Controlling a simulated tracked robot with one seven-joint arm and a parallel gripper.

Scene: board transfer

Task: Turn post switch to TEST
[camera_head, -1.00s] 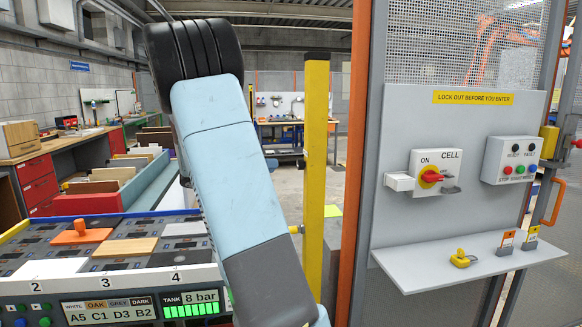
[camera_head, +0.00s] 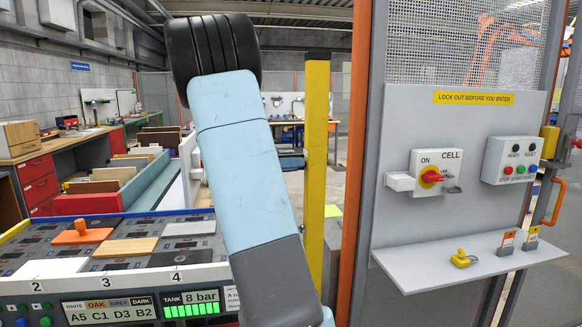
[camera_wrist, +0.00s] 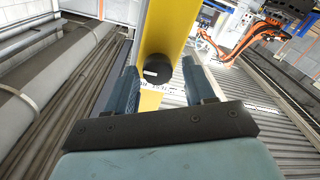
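The yellow post (camera_head: 317,120) stands upright just right of my arm in the head view. A pale mark shows on the knob. My gripper (camera_wrist: 160,75) is open, with one blue finger to each side of the knob in the picture. I cannot tell whether either finger touches it. The knob's setting is not clear. The head view does not show my gripper's fingers.
A grey panel (camera_head: 400,260) with a red-handled CELL switch (camera_head: 432,176) and a button box (camera_head: 510,160) stands right of the post. A shelf (camera_head: 420,275) below holds a yellow padlock (camera_head: 461,259) and tags. A board rack (camera_head: 120,262) stands at left.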

